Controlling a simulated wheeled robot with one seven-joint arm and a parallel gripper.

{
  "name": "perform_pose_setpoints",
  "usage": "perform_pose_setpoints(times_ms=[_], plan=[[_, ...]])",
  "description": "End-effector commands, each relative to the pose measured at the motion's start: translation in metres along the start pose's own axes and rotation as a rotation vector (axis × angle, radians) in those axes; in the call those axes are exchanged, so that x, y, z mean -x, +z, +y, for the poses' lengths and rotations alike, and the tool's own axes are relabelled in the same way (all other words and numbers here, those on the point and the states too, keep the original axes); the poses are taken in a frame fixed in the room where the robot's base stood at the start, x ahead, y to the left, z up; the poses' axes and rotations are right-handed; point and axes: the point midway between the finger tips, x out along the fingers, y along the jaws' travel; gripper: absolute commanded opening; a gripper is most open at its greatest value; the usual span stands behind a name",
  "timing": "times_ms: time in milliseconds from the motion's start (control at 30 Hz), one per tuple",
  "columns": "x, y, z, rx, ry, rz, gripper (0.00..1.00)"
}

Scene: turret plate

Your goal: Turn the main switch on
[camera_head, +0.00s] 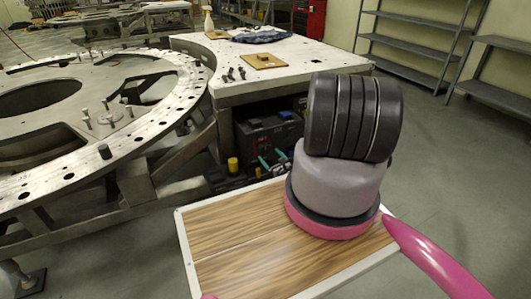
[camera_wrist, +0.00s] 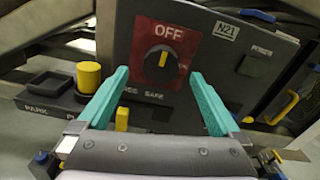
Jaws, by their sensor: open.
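The main switch is a round black knob (camera_wrist: 160,64) on a red plate (camera_wrist: 184,40) marked OFF, on the dark front of a box. Its yellow mark points up toward OFF. In the head view the box (camera_head: 270,135) stands under the worktable. My gripper (camera_wrist: 158,76) has two teal fingers spread apart, one to each side of the knob in the wrist view, with nothing between them. Whether the fingertips reach the knob's depth cannot be told. In the head view, my gripper (camera_head: 273,160) shows only partly, behind my arm.
A yellow cylinder (camera_wrist: 89,76) stands on a ledge marked PARK, left of the fingers. A small yellow block (camera_wrist: 122,119) shows low between the fingers. A dark square marked POWER (camera_wrist: 255,65) is right of the plate. The worktable (camera_head: 300,65) overhangs the box.

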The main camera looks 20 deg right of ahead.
Motion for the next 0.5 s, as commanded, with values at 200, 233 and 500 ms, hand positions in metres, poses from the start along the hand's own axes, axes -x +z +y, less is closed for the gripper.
perform_pose_setpoints(times_ms=[200, 233, 500], plan=[[-0.033, 0.000, 0.000, 0.001, 0.000, -0.002, 1.00], [-0.036, 0.000, 0.000, 0.001, 0.001, -0.002, 1.00], [-0.045, 0.000, 0.000, -0.001, 0.000, 0.000, 1.00]])
